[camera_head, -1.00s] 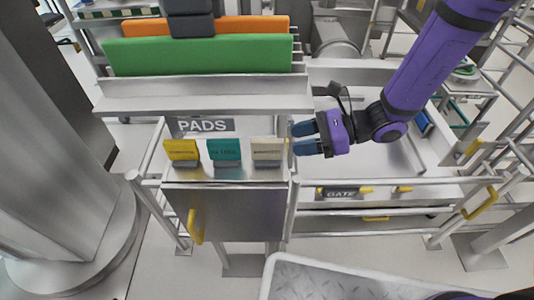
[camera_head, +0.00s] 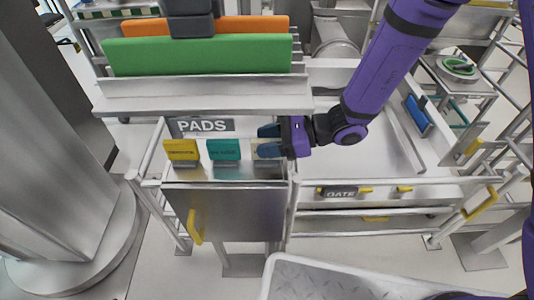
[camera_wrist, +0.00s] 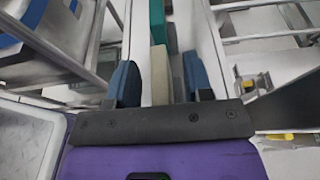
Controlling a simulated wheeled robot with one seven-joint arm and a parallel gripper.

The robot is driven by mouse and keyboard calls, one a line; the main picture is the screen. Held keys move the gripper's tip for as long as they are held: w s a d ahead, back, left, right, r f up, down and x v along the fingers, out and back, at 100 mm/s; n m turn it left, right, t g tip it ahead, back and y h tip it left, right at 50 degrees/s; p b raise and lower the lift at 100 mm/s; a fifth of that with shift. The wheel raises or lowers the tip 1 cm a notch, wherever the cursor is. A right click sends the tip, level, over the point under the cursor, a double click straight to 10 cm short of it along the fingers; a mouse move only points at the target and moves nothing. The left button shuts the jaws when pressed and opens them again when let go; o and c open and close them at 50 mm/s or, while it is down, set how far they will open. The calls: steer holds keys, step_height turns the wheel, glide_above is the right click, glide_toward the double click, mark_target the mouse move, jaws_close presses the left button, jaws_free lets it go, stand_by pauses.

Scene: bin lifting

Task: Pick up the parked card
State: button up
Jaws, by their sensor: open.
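Which one is the parked card is not clear from the pictures. My gripper (camera_head: 268,141) is at the cream card and covers most of it in the head view. In the wrist view, the cream card (camera_wrist: 160,78) stands between my two open blue fingers, with a gap on each side. The teal card (camera_wrist: 157,20) is beyond it.
A ledge with a green panel (camera_head: 198,56) and an orange panel rises behind the cards. A metal rail (camera_head: 215,184) runs in front of the shelf. To the right is a pale tray with a blue item (camera_head: 418,115), and a GATE label (camera_head: 340,193) below.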

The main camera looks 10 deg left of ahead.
jaws_close()
steer(key=shift+r, duration=0.1)
